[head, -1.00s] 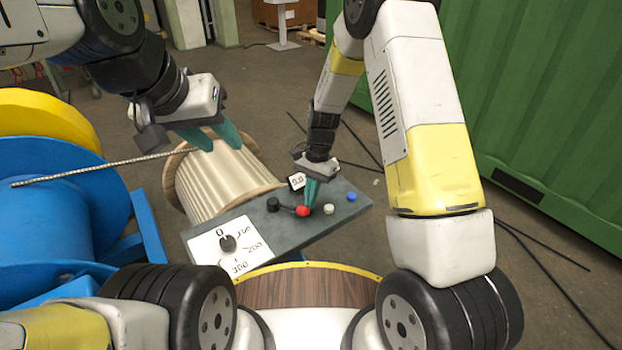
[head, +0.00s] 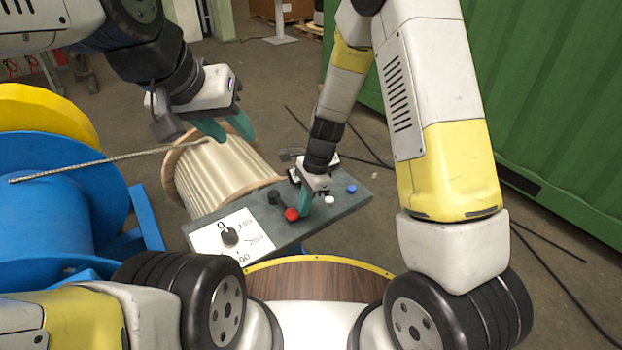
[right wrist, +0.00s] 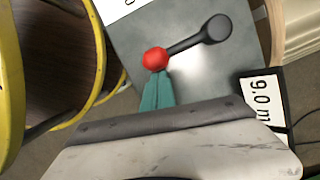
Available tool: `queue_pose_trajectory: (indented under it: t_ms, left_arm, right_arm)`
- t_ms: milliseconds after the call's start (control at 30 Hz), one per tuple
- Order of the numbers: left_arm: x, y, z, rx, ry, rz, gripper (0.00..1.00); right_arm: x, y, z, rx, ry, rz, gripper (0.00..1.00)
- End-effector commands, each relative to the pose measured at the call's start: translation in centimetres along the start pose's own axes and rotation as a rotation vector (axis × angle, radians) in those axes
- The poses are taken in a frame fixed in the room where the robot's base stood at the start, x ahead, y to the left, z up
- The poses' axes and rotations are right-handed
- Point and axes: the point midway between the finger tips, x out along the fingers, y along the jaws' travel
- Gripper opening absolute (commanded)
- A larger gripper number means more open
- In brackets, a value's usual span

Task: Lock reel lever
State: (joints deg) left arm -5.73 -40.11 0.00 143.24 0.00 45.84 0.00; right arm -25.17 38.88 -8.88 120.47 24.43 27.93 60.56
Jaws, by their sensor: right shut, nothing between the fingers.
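The lever is a black arm with a red knob (head: 291,214) on a black pivot (head: 273,197), on the grey panel (head: 345,203). In the head view it points down and right from the pivot. In the right wrist view the red knob (right wrist: 155,59) sits left of the pivot (right wrist: 217,28). My right gripper (head: 304,205) is shut and empty. Its teal fingertips (right wrist: 157,80) are right against the knob's side, seemingly touching it, not around it. My left gripper (head: 229,130) is open above the wooden reel (head: 215,172).
A white dial plate (head: 208,240) is on the panel's left. A white button (head: 329,201) and blue button (head: 351,188) are on its right. A display (right wrist: 262,98) reads 9.0 m. A rope (head: 100,162) runs from the blue reel (head: 60,215) to the wooden reel.

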Motion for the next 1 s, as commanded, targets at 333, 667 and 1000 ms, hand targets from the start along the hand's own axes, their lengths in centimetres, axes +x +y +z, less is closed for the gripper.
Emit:
queue_pose_trajectory:
  t_ms: [333,667,1000]
  left_arm:
    - [0.0,0.0,0.0,0.0,0.0,0.0,0.36]
    - [0.0,0.0,0.0,0.0,0.0,0.0,0.36]
    - [0.0,0.0,0.0,0.0,0.0,0.0,0.36]
  right_arm:
    - [0.8,1.4,3.2,0.307,0.0,-0.08,0.0]
    - [1.4,1.6,5.4,0.526,0.0,-0.137,0.0]
    - [1.6,1.6,6.4,0.625,0.0,-0.162,0.0]
